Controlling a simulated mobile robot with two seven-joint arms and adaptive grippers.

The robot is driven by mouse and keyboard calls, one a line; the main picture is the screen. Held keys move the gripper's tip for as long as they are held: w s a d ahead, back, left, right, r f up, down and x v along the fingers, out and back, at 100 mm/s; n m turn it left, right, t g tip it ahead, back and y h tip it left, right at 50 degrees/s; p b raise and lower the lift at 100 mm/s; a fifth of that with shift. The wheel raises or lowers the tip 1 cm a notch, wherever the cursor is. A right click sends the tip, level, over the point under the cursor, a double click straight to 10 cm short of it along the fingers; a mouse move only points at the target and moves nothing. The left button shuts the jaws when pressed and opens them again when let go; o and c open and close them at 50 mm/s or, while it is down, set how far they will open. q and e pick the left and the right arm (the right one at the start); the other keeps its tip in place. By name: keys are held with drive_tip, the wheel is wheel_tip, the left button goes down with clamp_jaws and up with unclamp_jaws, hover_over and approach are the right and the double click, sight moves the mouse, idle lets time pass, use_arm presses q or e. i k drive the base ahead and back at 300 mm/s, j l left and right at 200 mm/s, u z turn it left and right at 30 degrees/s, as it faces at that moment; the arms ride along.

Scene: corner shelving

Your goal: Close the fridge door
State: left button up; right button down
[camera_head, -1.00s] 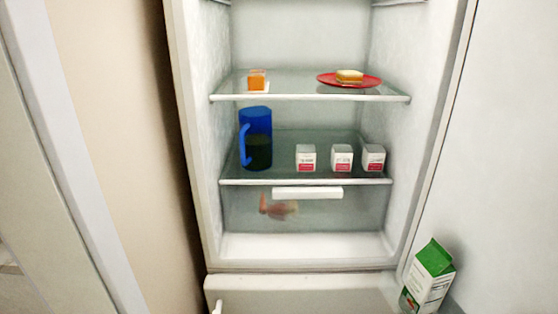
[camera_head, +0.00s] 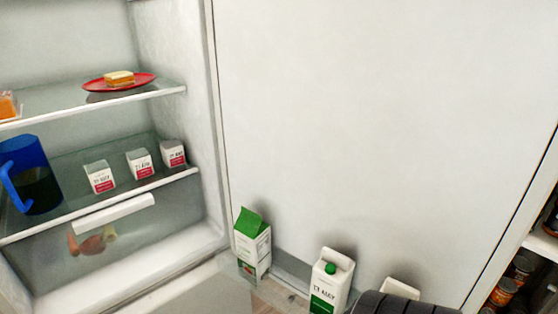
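The fridge (camera_head: 212,150) stands open at the left of the head view, its lit inside showing. Its door (camera_head: 390,130) is swung wide open to the right, with the white inner face filling the middle of the view. Another white container (camera_head: 401,288) is partly hidden at the bottom. Neither gripper can be made out in view. A dark ribbed part, perhaps of my arm, shows at the bottom edge.
Inside the fridge are a red plate (camera_head: 120,83) with a sandwich, a blue pitcher (camera_head: 28,172) and small white-and-red cups (camera_head: 141,164). At the right edge, beyond the door, a shelf holds cans (camera_head: 504,292).

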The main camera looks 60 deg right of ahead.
sight(414, 142)
drive_tip(key=l+z, duration=0.1)
drive_tip(key=z, duration=0.95)
drive_tip(key=k+l, duration=0.05)
